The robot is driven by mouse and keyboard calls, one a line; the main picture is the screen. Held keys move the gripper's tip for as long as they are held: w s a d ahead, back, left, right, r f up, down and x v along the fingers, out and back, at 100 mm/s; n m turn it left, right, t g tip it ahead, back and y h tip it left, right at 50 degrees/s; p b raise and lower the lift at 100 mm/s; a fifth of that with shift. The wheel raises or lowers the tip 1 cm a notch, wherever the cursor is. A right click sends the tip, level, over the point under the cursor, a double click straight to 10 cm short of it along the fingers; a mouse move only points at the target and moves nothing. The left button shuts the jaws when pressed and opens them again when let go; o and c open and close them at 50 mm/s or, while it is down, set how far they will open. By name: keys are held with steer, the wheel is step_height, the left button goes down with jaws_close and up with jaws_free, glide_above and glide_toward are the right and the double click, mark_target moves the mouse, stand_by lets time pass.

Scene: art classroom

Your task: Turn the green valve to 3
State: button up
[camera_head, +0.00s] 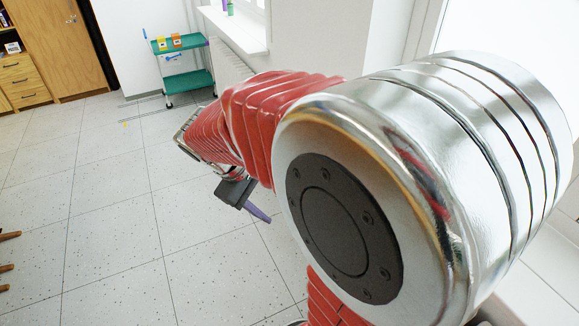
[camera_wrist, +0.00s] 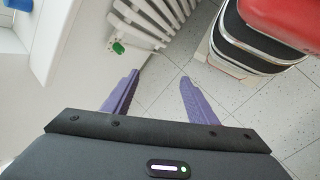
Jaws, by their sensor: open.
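The green valve (camera_wrist: 117,47) is a small green knob on the white wall, by the end of the white radiator (camera_wrist: 150,20) in the wrist view. It is small there, and its markings and setting cannot be read. I cannot make it out in the head view. My gripper (camera_wrist: 160,77) has two purple fingers, spread apart with nothing between them. The valve lies ahead and left of the left fingertip, apart from it. In the head view, my gripper (camera_head: 257,213) hangs low beyond my red arm, which partly hides it.
A green two-shelf cart (camera_head: 187,82) with small boxes stands at the back wall. A window sill (camera_head: 235,32) with small items is above a radiator (camera_head: 229,62). Wooden cabinets (camera_head: 45,50) are at far left. The tiled floor (camera_head: 110,210) is mostly clear.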

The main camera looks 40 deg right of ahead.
steer(key=w+d+f+n+g+h, duration=0.2)
steer(key=w+d+f+n+h, duration=0.15)
steer(key=d+f, duration=0.45)
steer(key=w+d+f+n+g+h, duration=0.3)
steer(key=w+d+f+h, duration=0.15)
steer(key=d+f, duration=0.35)
steer(key=d+f+n+t+h, duration=0.1)
steer(key=d+f+n+h, duration=0.1)
steer(key=f, duration=0.7)
steer(key=d+f+n+t+h, duration=0.1)
steer(key=d+f+n, duration=0.3)
steer(key=f, duration=0.5)
steer(key=shift+w+f+n+h, duration=0.35)
steer(key=shift+w+n+h, duration=0.15)
steer(key=shift+h, duration=0.2)
steer(key=shift+d, duration=0.1)
steer(key=x, duration=1.3)
steer(key=shift+d, duration=0.4)
steer(key=shift+c, duration=0.7)
steer(key=c, duration=0.9)
